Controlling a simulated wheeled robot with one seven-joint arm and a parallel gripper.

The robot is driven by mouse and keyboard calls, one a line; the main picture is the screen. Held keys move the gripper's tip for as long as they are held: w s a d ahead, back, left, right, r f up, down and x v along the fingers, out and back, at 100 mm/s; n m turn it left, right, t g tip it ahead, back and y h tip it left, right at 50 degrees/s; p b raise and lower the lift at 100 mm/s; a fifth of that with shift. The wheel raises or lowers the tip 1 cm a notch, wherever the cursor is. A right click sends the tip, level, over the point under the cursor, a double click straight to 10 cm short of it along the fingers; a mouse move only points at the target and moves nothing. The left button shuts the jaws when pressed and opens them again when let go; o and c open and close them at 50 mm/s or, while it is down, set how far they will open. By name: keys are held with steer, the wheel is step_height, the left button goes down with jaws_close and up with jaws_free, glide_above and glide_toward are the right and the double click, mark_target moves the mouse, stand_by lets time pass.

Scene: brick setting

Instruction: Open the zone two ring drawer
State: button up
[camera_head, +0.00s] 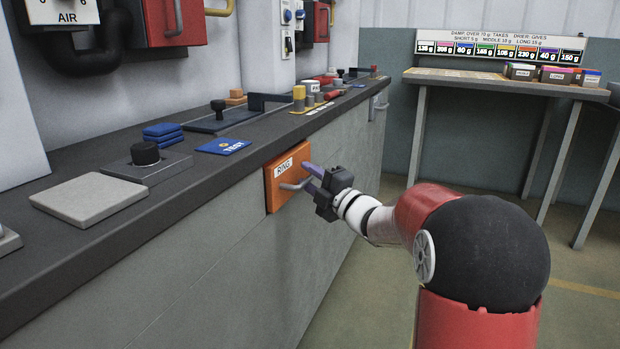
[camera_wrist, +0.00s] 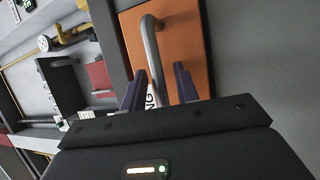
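The orange drawer front labelled "RING" (camera_head: 273,196) is set in the grey counter side below the worktop edge. It looks about flush with the counter face. Its bent grey bar handle (camera_head: 291,187) sticks out from the front. My gripper (camera_head: 307,176) is at the handle, with its purple fingers pointing at the drawer. In the wrist view, the orange front (camera_wrist: 186,38) fills the upper middle, and the handle (camera_wrist: 150,42) runs down between the two parted fingers (camera_wrist: 159,80). The gripper is open. I cannot tell whether either finger touches the handle. The fingers partly cover the label.
The dark worktop (camera_head: 120,215) above carries a blue "TEST" pad (camera_head: 222,146), blue blocks (camera_head: 162,133), a black knob (camera_head: 146,153) and a grey slab (camera_head: 88,198). A side table (camera_head: 465,79) with boxes stands at the back right. The floor beside the counter is clear.

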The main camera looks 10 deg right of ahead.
jaws_close()
steer(key=shift+s+d, duration=0.1)
steer(key=s+d+b, duration=0.5)
steer(key=s+d, duration=0.4)
steer(key=d, duration=0.3)
steer(key=shift+s+d+b, duration=0.2)
steer(key=shift+d+b, duration=0.1)
steer(key=shift+d, duration=0.1)
steer(key=shift+o, duration=0.7)
jaws_free()
steer(key=shift+d, duration=0.1)
